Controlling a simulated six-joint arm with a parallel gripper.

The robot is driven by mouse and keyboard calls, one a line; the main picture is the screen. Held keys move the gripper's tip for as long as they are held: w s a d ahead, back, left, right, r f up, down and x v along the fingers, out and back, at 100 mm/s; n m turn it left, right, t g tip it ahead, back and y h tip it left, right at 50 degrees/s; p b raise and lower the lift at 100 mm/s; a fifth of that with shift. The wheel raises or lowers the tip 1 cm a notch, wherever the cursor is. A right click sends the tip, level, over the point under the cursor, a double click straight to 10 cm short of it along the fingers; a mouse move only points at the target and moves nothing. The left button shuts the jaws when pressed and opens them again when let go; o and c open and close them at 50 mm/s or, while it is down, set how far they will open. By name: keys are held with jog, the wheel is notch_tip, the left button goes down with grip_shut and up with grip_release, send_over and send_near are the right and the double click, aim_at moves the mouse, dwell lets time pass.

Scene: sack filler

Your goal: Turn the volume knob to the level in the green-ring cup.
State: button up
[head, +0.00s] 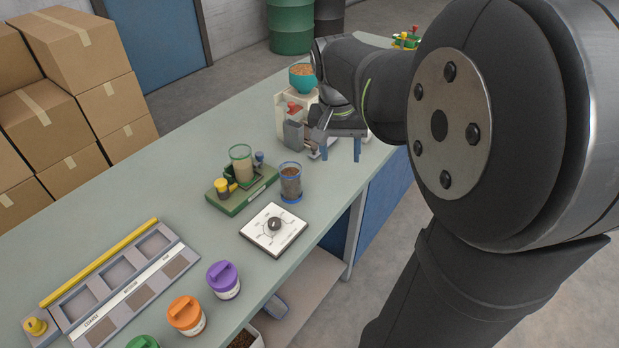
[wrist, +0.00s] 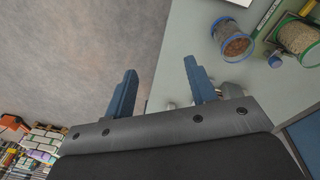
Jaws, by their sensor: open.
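The volume knob (head: 274,224) is a small dark knob on a white square dial plate (head: 258,240) with markings around it, lying near the table's front edge. The green-ring cup (head: 241,160) stands on a green base and holds pale beige grains; it also shows in the wrist view (wrist: 298,36). I cannot read its exact level. My gripper (head: 341,158) is open and empty, with blue fingers pointing down, beyond the knob and near the table edge. In the wrist view my gripper (wrist: 160,88) has floor and table edge between its fingers.
A blue-ring cup (head: 290,184) with brown grains stands between the knob plate and my gripper. A filling machine (head: 290,108) with a teal bowl (head: 302,78) is behind my gripper. Purple (head: 223,279) and orange (head: 186,315) lidded jars stand near a grey tray (head: 187,257).

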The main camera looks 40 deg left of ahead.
jog(key=s+a+f+n+h, duration=0.1)
jog(key=s+a+n, duration=0.65)
jog(key=n, duration=0.25)
jog(key=n+t+h, duration=0.2)
jog(key=n, duration=1)
send_near(273, 221)
jog(key=x, duration=0.8)
jog(key=shift+w+d+f, duration=0.1)
jog(key=shift+d+f, duration=0.05)
jog(key=shift+f, duration=0.05)
jog(key=shift+c, duration=0.2)
jog(key=c, duration=0.9)
